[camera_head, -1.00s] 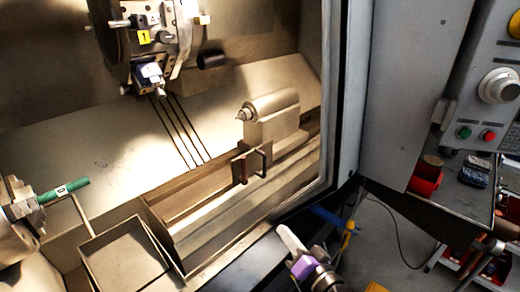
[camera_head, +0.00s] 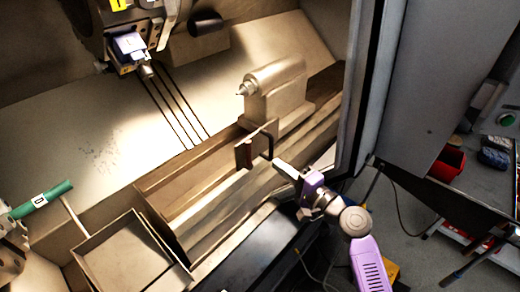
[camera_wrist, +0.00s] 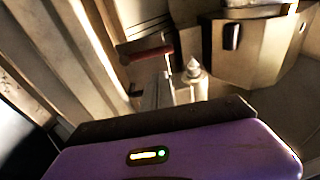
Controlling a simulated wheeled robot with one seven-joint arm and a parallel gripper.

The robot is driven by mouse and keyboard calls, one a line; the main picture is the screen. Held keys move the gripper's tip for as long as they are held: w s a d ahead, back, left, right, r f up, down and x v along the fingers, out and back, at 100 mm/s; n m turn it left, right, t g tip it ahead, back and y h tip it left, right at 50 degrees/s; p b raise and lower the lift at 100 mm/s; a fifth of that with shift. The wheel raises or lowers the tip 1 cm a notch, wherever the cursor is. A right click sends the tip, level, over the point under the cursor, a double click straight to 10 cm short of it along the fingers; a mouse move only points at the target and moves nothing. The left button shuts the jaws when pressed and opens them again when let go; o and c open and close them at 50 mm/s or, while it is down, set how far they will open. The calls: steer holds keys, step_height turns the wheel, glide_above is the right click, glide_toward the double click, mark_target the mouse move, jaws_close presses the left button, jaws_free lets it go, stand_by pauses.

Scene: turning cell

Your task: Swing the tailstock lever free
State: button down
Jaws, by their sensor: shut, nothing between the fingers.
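The tailstock (camera_head: 278,95) stands at the right end of the bed in the head view, its pointed centre facing left. Its lever (camera_head: 243,156) hangs at the front of it, with a dark red-brown grip at the left end. The grip also shows in the wrist view (camera_wrist: 148,53), above my purple hand. My gripper (camera_head: 281,165) is shut and empty, its pale fingers pointing up-left, just right of and below the lever. I see no clear contact with the lever. In the wrist view the fingertips cannot be made out clearly.
A tool turret (camera_head: 130,45) hangs at the upper left. An open tray (camera_head: 125,255) lies at the lower left. The bed left of the lever looks clear.

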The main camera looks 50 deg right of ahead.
mark_target(247, 154)
steer(key=w+d+p, duration=0.1)
steer(key=w+p, duration=0.1)
steer(key=w, duration=0.8)
steer(key=shift+a+n+b, duration=0.5)
steer(key=shift+n+b, duration=0.2)
steer(key=shift+b, duration=0.25)
steer(key=a+n+b, duration=0.1)
steer(key=n+b, duration=0.1)
steer(key=b, duration=0.2)
steer(key=a+f+n+b, duration=0.1)
steer(key=a+n+b, duration=0.1)
steer(key=b, duration=0.3)
steer(key=shift+s+a+n+t, duration=0.15)
steer(key=shift+n+t, duration=0.25)
steer(key=shift+n, duration=0.2)
steer(key=a+n+b, duration=0.1)
steer(key=n+b, duration=0.1)
steer(key=b, duration=0.1)
steer(key=a+f+n+y+b, duration=0.1)
steer(key=n+b, duration=0.2)
steer(key=b, duration=0.1)
steer(key=a+f+n+b, duration=0.1)
steer(key=a+n+b, duration=0.1)
steer(key=b, duration=0.2)
steer(key=shift+t, duration=0.3)
steer(key=shift+a+f+b, duration=0.1)
steer(key=shift+f+b, duration=0.1)
steer(key=shift+b, duration=0.1)
steer(key=shift+s, duration=0.15)
